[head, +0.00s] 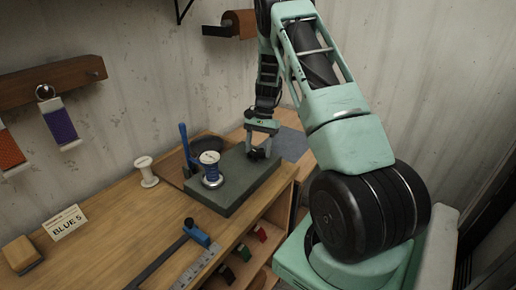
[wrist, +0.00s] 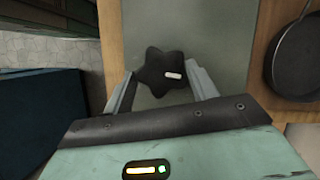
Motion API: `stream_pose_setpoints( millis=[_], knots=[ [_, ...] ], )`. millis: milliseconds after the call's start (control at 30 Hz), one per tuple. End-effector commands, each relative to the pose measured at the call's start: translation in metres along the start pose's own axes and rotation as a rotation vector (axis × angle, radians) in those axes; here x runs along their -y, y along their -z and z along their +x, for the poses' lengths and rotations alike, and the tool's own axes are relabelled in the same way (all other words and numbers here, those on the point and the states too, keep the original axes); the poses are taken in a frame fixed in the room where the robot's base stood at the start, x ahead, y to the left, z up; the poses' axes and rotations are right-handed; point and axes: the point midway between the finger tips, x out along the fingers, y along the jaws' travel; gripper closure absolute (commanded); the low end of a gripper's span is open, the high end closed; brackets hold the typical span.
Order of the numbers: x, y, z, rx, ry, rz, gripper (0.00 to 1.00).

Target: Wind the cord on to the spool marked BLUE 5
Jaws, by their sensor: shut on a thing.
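A spool with white ends and blue cord around it (head: 211,172) stands upright on a round metal seat on the grey-green winder base (head: 226,203). Any mark on the spool is too small to read. A card reading BLUE 5 (head: 64,223) stands on the bench at the left. My gripper (head: 259,152) is at the far right end of the base, right of the spool. In the wrist view, my gripper (wrist: 163,82) is shut on a black star-shaped knob (wrist: 154,70) with a white mark, a finger at each side.
An empty white spool (head: 147,172) stands left of the base. A blue clamp (head: 197,232) and a steel rule (head: 200,265) lie in front. A wooden block (head: 21,254) is at left.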

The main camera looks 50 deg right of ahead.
Motion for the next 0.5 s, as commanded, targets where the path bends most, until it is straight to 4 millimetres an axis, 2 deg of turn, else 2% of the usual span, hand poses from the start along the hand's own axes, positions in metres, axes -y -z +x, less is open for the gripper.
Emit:
stream_pose_setpoints(
  millis=[200, 500],
  knots=[
    [0.0000, -0.0007, -0.0009, 0.000, 0.046, 0.104, 0.65],
    [-0.0003, -0.0011, -0.0007, 0.001, 0.071, 0.163, 0.65]
  ],
)
